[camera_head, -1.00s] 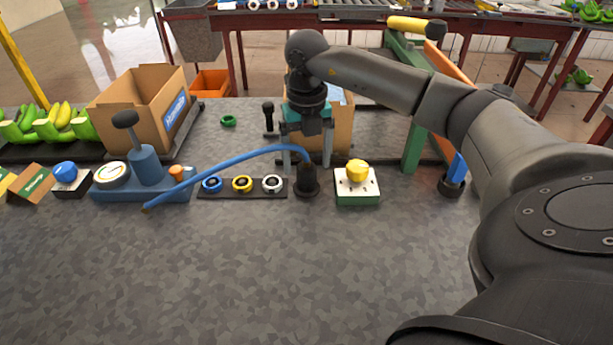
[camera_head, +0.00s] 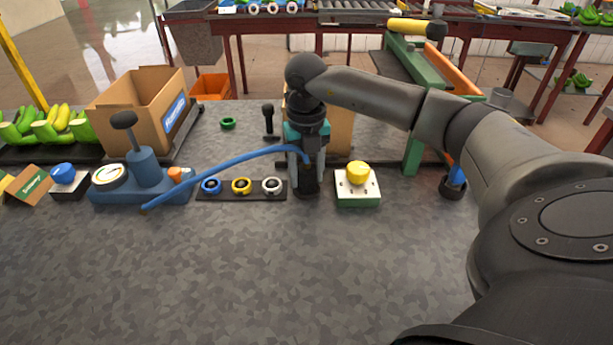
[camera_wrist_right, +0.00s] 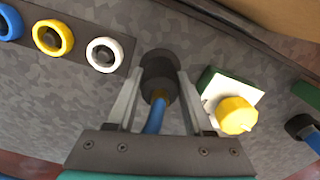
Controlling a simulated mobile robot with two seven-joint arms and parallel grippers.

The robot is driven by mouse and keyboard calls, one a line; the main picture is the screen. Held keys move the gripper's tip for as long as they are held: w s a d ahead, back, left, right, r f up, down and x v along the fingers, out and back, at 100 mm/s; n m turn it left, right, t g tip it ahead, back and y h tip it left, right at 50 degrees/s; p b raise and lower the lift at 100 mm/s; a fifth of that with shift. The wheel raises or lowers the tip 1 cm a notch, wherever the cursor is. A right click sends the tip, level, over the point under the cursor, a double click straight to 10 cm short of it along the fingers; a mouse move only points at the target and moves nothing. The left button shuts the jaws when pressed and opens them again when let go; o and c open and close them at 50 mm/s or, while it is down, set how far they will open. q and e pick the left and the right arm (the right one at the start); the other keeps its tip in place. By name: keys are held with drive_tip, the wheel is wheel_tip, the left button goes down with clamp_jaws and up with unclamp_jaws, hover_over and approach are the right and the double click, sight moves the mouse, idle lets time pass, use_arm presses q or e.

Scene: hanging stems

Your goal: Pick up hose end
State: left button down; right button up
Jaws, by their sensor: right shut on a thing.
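The blue hose (camera_head: 225,164) arches over the table from near the blue pump to a black cylindrical holder (camera_head: 306,188). Its end stands in or just above the holder; the exact seat is hidden by the fingers. In the right wrist view the hose (camera_wrist_right: 156,118) runs to a brass-coloured fitting at the dark holder (camera_wrist_right: 159,70). My right gripper (camera_head: 306,168) points down over the holder and is shut on the hose end, with one finger on each side in the wrist view (camera_wrist_right: 159,88). My left gripper is not in view.
A plate with blue, yellow and white rings (camera_head: 241,195) lies just left of the holder. A yellow-knobbed box (camera_head: 357,197) stands close on the right. A blue pump (camera_head: 145,170) and a cardboard box (camera_head: 125,107) are farther left. The front table is clear.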

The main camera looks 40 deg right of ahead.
clamp_jaws()
drive_tip(key=shift+r, duration=0.1)
